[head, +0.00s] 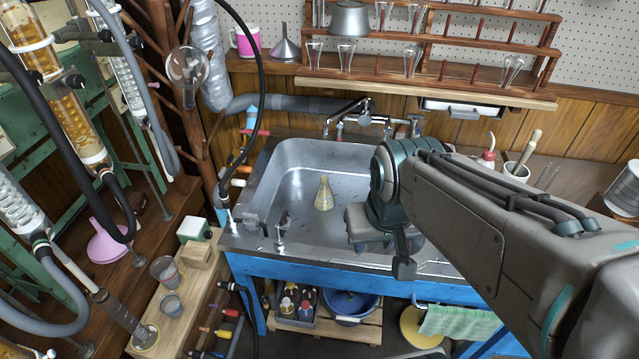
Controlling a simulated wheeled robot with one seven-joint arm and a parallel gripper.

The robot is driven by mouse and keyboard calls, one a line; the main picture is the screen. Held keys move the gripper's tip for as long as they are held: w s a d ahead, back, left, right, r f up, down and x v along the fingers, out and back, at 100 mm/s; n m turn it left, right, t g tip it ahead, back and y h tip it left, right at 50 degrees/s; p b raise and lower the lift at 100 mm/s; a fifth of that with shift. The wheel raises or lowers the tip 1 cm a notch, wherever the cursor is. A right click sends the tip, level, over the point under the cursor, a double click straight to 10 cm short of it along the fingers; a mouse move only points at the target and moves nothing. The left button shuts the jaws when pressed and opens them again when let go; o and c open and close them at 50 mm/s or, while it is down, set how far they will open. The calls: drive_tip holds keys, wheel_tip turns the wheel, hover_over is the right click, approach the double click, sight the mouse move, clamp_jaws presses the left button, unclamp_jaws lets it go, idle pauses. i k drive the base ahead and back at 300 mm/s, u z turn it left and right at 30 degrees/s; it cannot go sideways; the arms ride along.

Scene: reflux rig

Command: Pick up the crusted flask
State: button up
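The crusted flask (323,196) is a small conical glass flask with a yellowish, stained body. It stands upright in the metal sink (290,165), left of the sink's middle. My gripper (366,238) is over the right part of the sink, to the right of the flask and apart from it in the picture. My arm comes in from the right and covers the sink's right side. The fingertips are not clear, so I cannot tell whether they are open or shut.
A faucet (362,115) stands at the sink's back edge, with small valves (280,232) at the front left rim. Black hoses and glass columns (70,120) crowd the left. A wooden glassware rack (430,40) hangs above. The sink floor around the flask looks clear.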

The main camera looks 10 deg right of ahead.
sight(325, 201)
drive_tip(key=k, duration=1.25)
drive_tip(key=u, duration=0.3)
drive_tip(key=i, duration=1.75)
drive_tip(key=z, duration=1.4)
